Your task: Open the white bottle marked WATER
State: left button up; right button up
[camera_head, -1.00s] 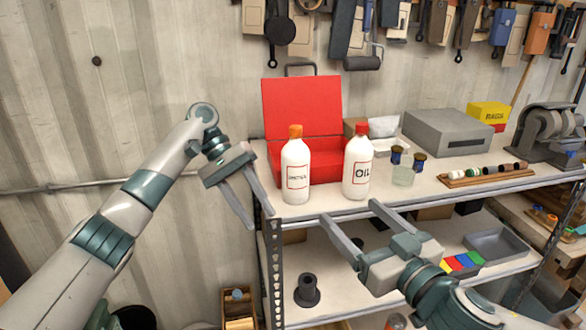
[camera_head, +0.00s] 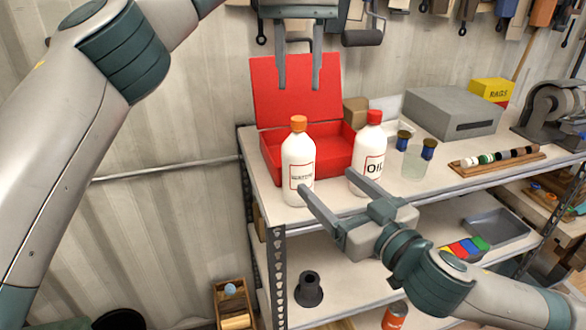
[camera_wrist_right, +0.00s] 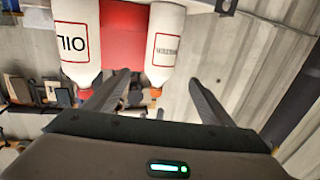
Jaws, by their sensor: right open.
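The white bottle with the orange cap (camera_head: 299,160) stands upright at the shelf's front left; its small label lettering looks like WATER. It also shows upside down in the right wrist view (camera_wrist_right: 164,42), between the fingers in the picture. The cap is on. My left gripper (camera_head: 299,86) is open and empty, pointing down above the orange cap and apart from it. My right gripper (camera_head: 328,179) is open, its fingers pointing toward the bottle from the front right. It also shows in the right wrist view (camera_wrist_right: 158,78). I cannot tell whether a finger touches the bottle.
A white OIL bottle with a red cap (camera_head: 369,150) stands close on the right. An open red toolbox (camera_head: 275,160) is behind both bottles. Dark-topped jars (camera_head: 428,150), a grey box (camera_head: 450,115) and a wooden rack (camera_head: 497,161) are farther right.

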aim_at(289, 146)
pick_arm(q)
jog(key=shift+s+r, duration=0.15)
jog(key=shift+r, duration=0.05)
pick_arm(e)
jog(key=shift+s+r, duration=0.1)
pick_arm(q)
jog(key=shift+d, duration=0.1)
pick_arm(e)
jog(key=x, duration=1.7)
jog(key=shift+w+a, duration=0.1)
jog(key=shift+w, duration=0.15)
